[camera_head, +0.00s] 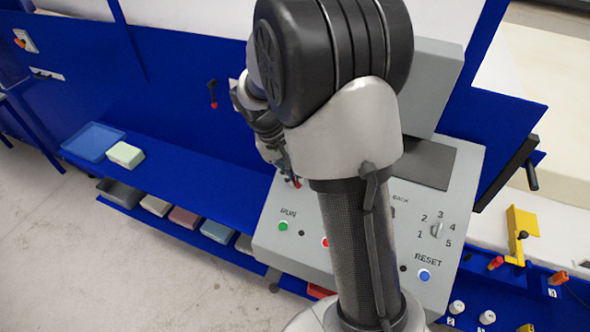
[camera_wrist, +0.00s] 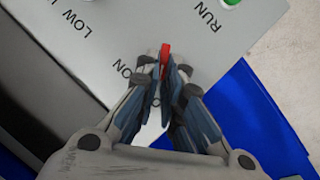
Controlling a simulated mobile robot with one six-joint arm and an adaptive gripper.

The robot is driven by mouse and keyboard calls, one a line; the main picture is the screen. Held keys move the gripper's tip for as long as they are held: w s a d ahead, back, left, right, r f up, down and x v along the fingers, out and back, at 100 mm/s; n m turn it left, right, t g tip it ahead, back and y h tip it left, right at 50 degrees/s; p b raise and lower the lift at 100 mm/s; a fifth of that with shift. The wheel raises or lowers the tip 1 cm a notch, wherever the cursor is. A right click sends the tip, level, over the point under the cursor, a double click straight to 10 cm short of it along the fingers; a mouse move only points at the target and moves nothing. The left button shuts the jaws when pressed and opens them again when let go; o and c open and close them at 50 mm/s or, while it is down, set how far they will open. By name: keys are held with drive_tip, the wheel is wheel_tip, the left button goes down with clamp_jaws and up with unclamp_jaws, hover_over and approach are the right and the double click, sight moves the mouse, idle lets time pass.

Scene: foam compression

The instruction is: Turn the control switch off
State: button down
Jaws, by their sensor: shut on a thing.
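The control switch (camera_wrist: 165,53) shows as a small red lever between my fingertips in the wrist view, beside the letters "ON". A bit of its red also shows in the head view (camera_head: 297,183), at the upper left part of the grey control panel (camera_head: 262,238). My gripper (camera_wrist: 162,78) is shut on the red lever, with both fingers close against it. The switch's base and the rest of its label are hidden behind the fingers, so I cannot tell its position. In the head view my arm covers much of the panel and most of my gripper.
The panel has a green RUN button (camera_head: 283,226), a red button (camera_head: 325,242), a numbered dial (camera_head: 436,230) and a blue RESET button (camera_head: 424,275). Left of it, a blue shelf (camera_head: 190,180) holds a blue tray (camera_head: 93,141) and a pale foam block (camera_head: 125,154). Floor at lower left is clear.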

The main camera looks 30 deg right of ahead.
drive_tip(key=shift+a+n, duration=0.15)
drive_tip(key=shift+n, duration=0.35)
drive_tip(key=shift+f+h, duration=0.1)
drive_tip(key=shift+h, duration=0.2)
drive_tip(key=c, duration=1.7)
unclamp_jaws()
drive_tip(key=v, duration=1.2)
drive_tip(key=shift+w, duration=0.1)
